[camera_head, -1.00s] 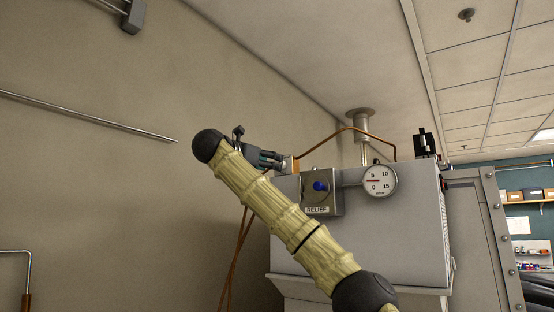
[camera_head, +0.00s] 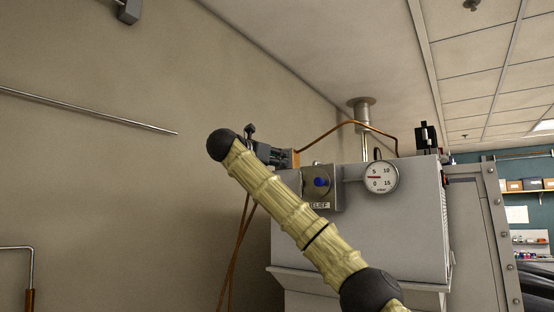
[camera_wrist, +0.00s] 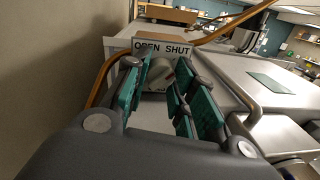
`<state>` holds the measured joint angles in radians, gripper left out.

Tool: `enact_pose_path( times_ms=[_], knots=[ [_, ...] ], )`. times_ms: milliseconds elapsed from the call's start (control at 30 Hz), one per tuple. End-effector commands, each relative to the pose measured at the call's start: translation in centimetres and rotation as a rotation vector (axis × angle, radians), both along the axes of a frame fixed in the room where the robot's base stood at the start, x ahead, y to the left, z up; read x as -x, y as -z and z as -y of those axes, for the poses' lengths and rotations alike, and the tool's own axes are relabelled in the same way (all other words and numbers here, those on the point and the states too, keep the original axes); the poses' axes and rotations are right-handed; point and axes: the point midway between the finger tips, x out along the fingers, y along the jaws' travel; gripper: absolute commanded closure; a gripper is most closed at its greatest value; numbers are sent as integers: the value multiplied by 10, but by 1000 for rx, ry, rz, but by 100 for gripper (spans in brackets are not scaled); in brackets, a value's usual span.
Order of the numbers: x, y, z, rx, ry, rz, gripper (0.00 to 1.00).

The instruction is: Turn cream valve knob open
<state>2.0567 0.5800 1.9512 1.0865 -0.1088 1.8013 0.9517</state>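The cream valve knob (camera_wrist: 159,74) shows in the wrist view, below a white label (camera_wrist: 163,48) reading "OPEN SHUT". My gripper (camera_wrist: 167,79) is open, with its teal-padded fingers to the left and right of the knob. I cannot tell whether either finger touches it. In the head view my gripper (camera_head: 284,158) is at the upper left of the grey cabinet, at the end of my arm. The knob is hidden in that view.
The grey cabinet (camera_head: 390,235) carries a blue relief knob (camera_head: 321,182) and a round gauge (camera_head: 380,177) right of my gripper. A copper pipe (camera_head: 345,124) arches above. A beige wall (camera_head: 110,200) stands at the left.

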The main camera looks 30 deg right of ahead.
Motion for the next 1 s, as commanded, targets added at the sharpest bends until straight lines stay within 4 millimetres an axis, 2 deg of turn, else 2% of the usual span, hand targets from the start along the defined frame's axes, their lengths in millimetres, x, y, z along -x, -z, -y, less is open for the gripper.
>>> enact_pose_path(
  times_ms=[667, 1000],
  knots=[
    [-2, 6, -3, 49, -2, -112, 98],
    [0, 3, -1, 130, 0, -309, 98]
  ],
)
